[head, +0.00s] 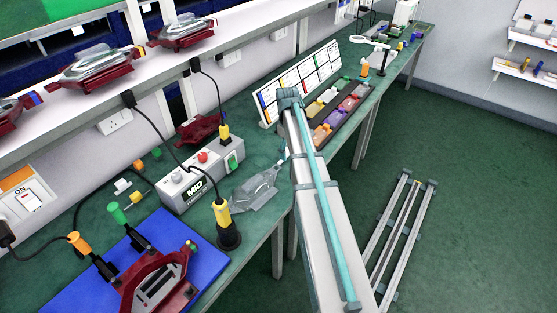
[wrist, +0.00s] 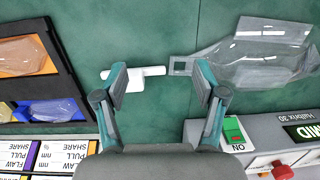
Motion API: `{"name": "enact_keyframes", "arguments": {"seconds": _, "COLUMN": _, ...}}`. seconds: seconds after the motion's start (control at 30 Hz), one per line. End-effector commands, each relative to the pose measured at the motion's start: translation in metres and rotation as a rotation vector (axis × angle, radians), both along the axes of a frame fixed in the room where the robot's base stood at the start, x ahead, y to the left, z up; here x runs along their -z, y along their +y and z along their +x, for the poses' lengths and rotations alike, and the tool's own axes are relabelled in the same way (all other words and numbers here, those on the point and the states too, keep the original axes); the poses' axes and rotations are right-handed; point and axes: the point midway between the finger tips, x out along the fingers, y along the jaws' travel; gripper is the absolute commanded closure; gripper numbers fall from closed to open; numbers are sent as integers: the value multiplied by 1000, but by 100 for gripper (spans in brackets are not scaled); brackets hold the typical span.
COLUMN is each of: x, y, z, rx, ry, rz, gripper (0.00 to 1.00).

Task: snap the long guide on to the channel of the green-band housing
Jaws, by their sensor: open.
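My gripper (wrist: 161,78) is open in the wrist view, its two fingers apart above the green bench. A white piece with a wide end and a narrow bar (wrist: 142,75), possibly the long guide, lies on the bench between the fingers in the picture. Nothing is held. In the head view my arm hides the gripper and that spot. Red housings (head: 88,76) stand on the shelf, one lies on the bench behind the grey box (head: 198,130), and one sits on the blue mat (head: 158,283). I cannot tell which has a green band.
A clear lens part (head: 257,188) lies beside the grey control box (head: 205,174); it is also in the wrist view (wrist: 250,55). A dark parts tray (head: 340,115) and a label board (head: 296,88) stand farther along. Cabled yellow connectors (head: 221,215) and small coloured pieces occupy the bench's left part.

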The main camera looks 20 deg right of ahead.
Motion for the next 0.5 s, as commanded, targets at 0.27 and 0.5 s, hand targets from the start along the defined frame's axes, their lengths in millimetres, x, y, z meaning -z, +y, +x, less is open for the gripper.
{"name": "enact_keyframes", "arguments": {"seconds": 0.27, "x": -44, "y": -32, "z": 58, "rx": -19, "ry": -77, "rz": 15, "gripper": 29}}
{"name": "enact_keyframes", "arguments": {"seconds": 0.5, "x": -23, "y": -32, "z": 57, "rx": -20, "ry": -77, "rz": 17, "gripper": 29}}
